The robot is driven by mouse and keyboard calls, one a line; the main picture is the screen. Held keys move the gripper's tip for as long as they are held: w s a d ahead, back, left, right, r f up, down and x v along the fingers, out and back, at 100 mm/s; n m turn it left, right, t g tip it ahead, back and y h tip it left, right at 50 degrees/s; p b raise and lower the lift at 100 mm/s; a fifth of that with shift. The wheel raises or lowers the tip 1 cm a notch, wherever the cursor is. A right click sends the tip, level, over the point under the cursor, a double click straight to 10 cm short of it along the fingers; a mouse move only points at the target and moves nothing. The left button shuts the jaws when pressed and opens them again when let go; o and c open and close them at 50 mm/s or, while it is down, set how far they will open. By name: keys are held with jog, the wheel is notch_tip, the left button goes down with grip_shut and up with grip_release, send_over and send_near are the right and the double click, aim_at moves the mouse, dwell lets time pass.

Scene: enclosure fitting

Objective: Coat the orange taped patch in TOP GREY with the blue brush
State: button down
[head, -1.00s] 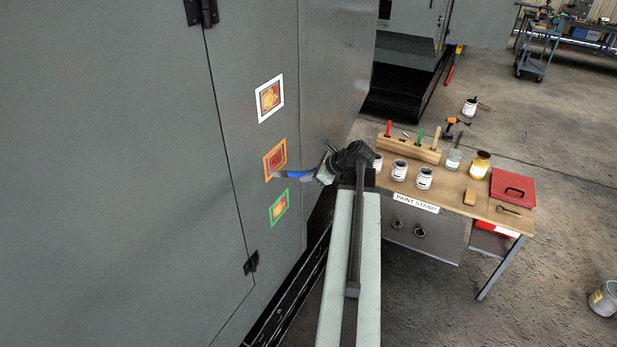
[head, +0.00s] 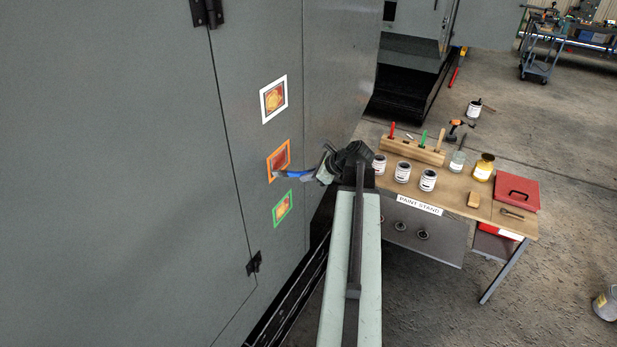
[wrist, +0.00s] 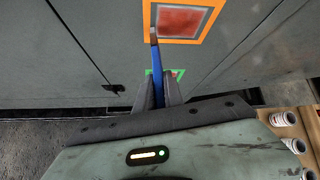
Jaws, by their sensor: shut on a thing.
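The orange taped patch (head: 279,160) is on the grey cabinet wall, between a white taped patch above and a green taped patch below. In the wrist view the orange frame (wrist: 208,24) surrounds a reddish, rust-coloured area. My gripper (head: 322,172) is shut on the blue brush (head: 298,175), which points left toward the wall. The brush (wrist: 157,62) reaches the lower left part of the orange frame in the wrist view. Its bristle tip overlaps the patch's lower edge; I cannot tell whether it touches. Labelled paint cans (head: 402,172) stand on the paint stand; their labels are too small to read.
The white taped patch (head: 273,99) and green taped patch (head: 282,209) are close by on the wall. The paint stand (head: 455,205) to the right holds a wooden brush block (head: 412,150), jars and a red box (head: 517,193). A hinge (head: 254,263) sticks out lower down.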

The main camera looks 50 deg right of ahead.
jog(key=shift+w+a, duration=0.1)
jog(key=shift+w, duration=0.25)
jog(key=shift+w+d, duration=1.25)
jog(key=shift+d, duration=3.85)
jog(key=shift+s+a, duration=0.4)
jog(key=shift+a, duration=1.35)
jog(key=shift+s+a, duration=0.45)
jog(key=shift+a, duration=1.25)
jog(key=shift+s+a, duration=0.4)
jog(key=shift+a, duration=1.35)
jog(key=shift+d, duration=0.15)
